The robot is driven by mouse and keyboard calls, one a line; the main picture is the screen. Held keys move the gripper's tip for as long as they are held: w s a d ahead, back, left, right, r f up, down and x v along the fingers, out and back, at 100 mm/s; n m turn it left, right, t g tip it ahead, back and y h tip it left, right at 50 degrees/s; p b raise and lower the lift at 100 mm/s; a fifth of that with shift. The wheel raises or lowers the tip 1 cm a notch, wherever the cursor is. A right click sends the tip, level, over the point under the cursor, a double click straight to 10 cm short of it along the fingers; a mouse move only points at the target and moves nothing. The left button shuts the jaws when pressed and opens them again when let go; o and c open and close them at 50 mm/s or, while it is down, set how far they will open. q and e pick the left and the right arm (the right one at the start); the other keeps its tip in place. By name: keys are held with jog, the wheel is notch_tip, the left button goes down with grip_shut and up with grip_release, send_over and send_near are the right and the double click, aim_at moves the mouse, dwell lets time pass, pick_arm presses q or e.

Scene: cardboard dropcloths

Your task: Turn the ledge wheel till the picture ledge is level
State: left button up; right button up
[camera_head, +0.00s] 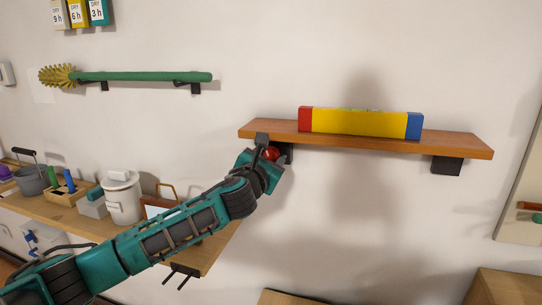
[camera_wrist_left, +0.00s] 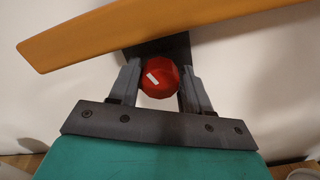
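The picture ledge (camera_head: 270,132) is a brown wooden shelf on the wall. In the head view its right end sits lower than its left end. A long bar (camera_head: 360,122) with a red left end, yellow middle and blue right end lies on it. The ledge wheel (camera_head: 272,153) is a red knob under the ledge's left part. In the left wrist view the wheel (camera_wrist_left: 160,78) sits between both fingers of my left gripper (camera_wrist_left: 161,88), which appear to touch its sides. A white mark shows on the wheel, and the ledge (camera_wrist_left: 110,35) runs above it. My right gripper is out of view.
A dark bracket (camera_head: 446,165) is under the ledge's right part. A green-handled brush (camera_head: 140,76) hangs on the wall at upper left.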

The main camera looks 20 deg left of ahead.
pick_arm(q)
jog(key=c, duration=0.4)
jog(key=shift+o, duration=0.2)
jog(key=n, duration=1)
jog(key=shift+p, duration=0.3)
jog(key=o, duration=1.4)
jog(key=shift+s+a+r+p, duration=0.1)
jog(key=shift+s+p, duration=0.85)
jog(key=shift+s, duration=0.4)
jog(key=s+p, duration=0.2)
jog(key=s, duration=0.2)
jog(key=shift+s, duration=0.2)
